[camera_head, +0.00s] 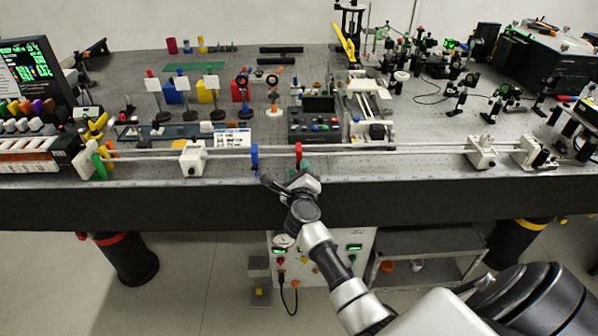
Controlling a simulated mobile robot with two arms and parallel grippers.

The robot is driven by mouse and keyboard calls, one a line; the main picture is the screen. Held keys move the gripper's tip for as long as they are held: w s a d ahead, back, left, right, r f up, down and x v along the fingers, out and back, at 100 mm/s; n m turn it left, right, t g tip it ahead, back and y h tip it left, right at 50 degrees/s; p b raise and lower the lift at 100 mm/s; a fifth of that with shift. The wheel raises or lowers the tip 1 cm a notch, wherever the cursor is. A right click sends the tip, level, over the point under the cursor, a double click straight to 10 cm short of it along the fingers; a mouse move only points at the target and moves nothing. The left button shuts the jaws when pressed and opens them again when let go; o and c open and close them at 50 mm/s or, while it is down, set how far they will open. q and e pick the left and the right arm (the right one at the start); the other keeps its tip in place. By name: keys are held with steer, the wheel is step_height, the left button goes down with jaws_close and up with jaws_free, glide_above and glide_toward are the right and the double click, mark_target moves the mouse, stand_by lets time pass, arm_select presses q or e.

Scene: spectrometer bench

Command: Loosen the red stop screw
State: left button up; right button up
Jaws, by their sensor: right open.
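A long double rail runs along the front of the bench. A red upright piece (298,154), which looks like the red stop, sits on it near the middle. A similar blue piece (254,157) stands a short way to its left. My right gripper (301,173) is open at the bench's front edge, just below and in front of the red piece. Its wrist hides the lower part there, so I cannot tell whether the fingers touch the red piece or its screw. My left gripper is not in view.
White rail carriers stand at left (193,158) and right (481,152). A dark control box (314,118) sits behind the rail, with a white label card (231,138) beside it. Optics crowd the back. The front strip of bench is mostly clear.

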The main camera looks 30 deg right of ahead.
steer(key=shift+w, duration=0.1)
jaws_close()
stand_by(0.3)
steer(key=shift+f+n+p, duration=0.2)
steer(key=shift+n+p, duration=6.45)
steer(key=shift+n, duration=4.45)
